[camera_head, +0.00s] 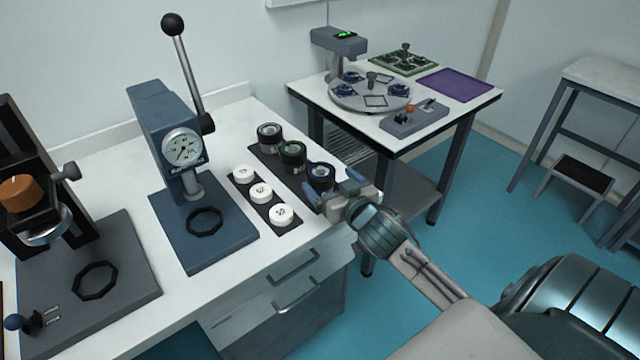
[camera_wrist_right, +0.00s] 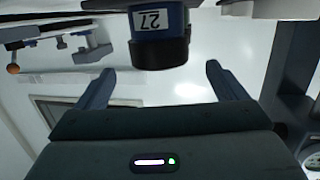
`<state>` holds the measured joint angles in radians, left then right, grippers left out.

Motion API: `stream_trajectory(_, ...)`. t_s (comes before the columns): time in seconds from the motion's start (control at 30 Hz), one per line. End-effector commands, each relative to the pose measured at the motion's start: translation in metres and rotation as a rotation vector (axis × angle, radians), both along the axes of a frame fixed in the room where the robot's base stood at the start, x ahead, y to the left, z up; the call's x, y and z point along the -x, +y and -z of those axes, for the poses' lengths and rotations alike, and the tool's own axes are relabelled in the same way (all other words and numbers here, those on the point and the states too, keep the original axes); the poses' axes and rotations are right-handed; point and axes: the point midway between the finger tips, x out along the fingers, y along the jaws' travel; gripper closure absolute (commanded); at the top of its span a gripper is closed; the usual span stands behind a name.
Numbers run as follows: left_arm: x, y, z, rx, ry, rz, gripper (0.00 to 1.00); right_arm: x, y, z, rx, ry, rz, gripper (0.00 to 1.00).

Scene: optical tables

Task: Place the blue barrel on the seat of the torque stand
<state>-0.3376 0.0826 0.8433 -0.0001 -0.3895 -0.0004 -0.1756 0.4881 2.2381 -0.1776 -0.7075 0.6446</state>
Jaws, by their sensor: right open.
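The blue barrel (camera_head: 321,174) is a short dark cylinder with a blue band, standing at the near end of a dark strip on the white bench. In the right wrist view, the barrel (camera_wrist_right: 158,35) appears upside down with the label 27. My right gripper (camera_head: 334,184) is open beside it, its fingers (camera_wrist_right: 160,72) spread wider than the barrel, which lies ahead between them, not gripped. A blue stand (camera_head: 205,248) with a dial and lever has an octagonal ring seat (camera_head: 205,221). A dark stand (camera_head: 128,289) at the left has another octagonal seat (camera_head: 95,281). I cannot tell which is the torque stand.
A green-banded barrel (camera_head: 292,156) and a dark barrel (camera_head: 269,137) stand behind the blue one. Several white numbered discs (camera_head: 261,193) sit between them and the blue stand. A second table (camera_head: 470,107) with a round turntable (camera_head: 350,99) stands at the back right.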

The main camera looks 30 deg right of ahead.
Motion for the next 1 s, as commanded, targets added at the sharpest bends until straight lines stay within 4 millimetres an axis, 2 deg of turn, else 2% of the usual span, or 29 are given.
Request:
stream_trajectory(0.13, 0.006, 0.000, 0.001, 0.000, 0.003, -0.001, 0.13, -0.010, -0.001, 0.000, -0.001, 0.000, 0.001, 0.08)
stream_trajectory(0.33, 0.031, 0.002, 0.006, 0.000, 0.010, -0.004, 0.13, -0.036, -0.004, 0.002, -0.003, 0.002, 0.001, 0.08)
stream_trajectory(0.5, 0.033, 0.002, 0.006, 0.000, 0.008, -0.004, 0.13, -0.053, -0.006, 0.006, -0.001, 0.001, 0.000, 0.08)
stream_trajectory(0.77, 0.034, 0.002, 0.007, 0.001, 0.007, -0.003, 0.13, -0.055, -0.006, 0.007, 0.000, 0.001, 0.000, 0.08)
stream_trajectory(1.0, 0.033, 0.002, 0.007, 0.001, 0.006, -0.003, 0.13, -0.054, -0.006, 0.007, 0.000, 0.001, 0.000, 0.56)
